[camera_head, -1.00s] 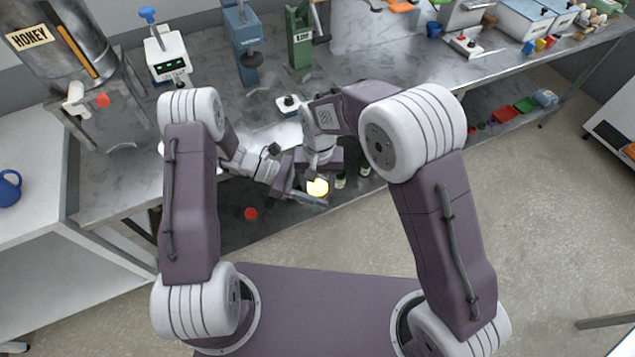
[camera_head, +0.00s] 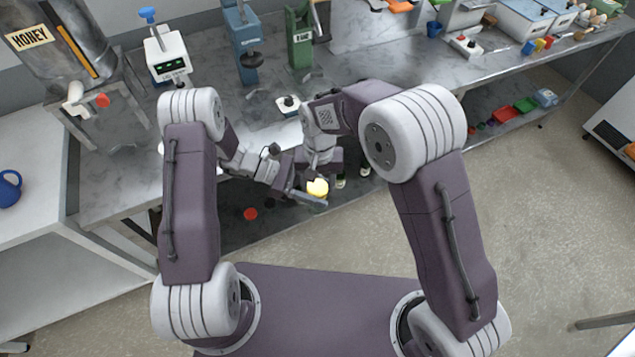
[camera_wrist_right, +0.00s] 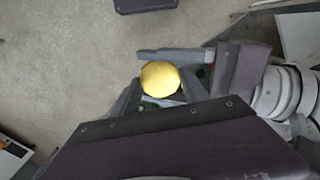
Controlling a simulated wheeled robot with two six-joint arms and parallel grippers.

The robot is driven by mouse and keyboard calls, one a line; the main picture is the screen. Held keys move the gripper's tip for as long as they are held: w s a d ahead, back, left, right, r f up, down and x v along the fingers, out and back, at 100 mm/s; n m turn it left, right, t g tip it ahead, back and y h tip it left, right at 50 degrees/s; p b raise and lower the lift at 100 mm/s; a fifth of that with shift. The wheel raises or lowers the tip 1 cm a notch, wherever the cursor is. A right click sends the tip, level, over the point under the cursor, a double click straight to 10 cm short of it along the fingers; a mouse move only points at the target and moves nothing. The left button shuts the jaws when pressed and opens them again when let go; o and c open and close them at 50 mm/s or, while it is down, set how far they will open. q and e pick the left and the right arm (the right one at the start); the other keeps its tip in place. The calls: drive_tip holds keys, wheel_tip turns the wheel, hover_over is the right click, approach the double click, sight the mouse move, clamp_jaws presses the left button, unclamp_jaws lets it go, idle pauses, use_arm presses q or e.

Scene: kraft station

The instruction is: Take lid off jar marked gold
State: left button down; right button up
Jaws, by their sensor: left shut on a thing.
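A round gold-yellow lid (camera_head: 317,187) shows at the bench's front edge, on top of a jar that is mostly hidden. The lid also shows in the right wrist view (camera_wrist_right: 160,79). My left gripper (camera_head: 311,198) comes in from the left, shut on the jar just below the lid. My right gripper (camera_head: 319,174) is above the lid, pointing down. In the right wrist view its two fingers stand apart on either side of the lid; whether they touch it I cannot tell. The jar's marking is hidden.
The metal bench (camera_head: 120,185) runs behind the arms. A honey tank (camera_head: 62,50), a white device (camera_head: 167,57), a blue press (camera_head: 243,45) and a green press (camera_head: 299,40) stand on it. Dark bottles (camera_head: 341,181) show beside the right gripper. A red round thing (camera_head: 250,214) lies below.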

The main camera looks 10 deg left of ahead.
drive_tip(key=o, duration=1.6)
drive_tip(key=shift+d, duration=0.1)
drive_tip(key=shift+c, duration=0.2)
drive_tip(key=shift+r, duration=2.3)
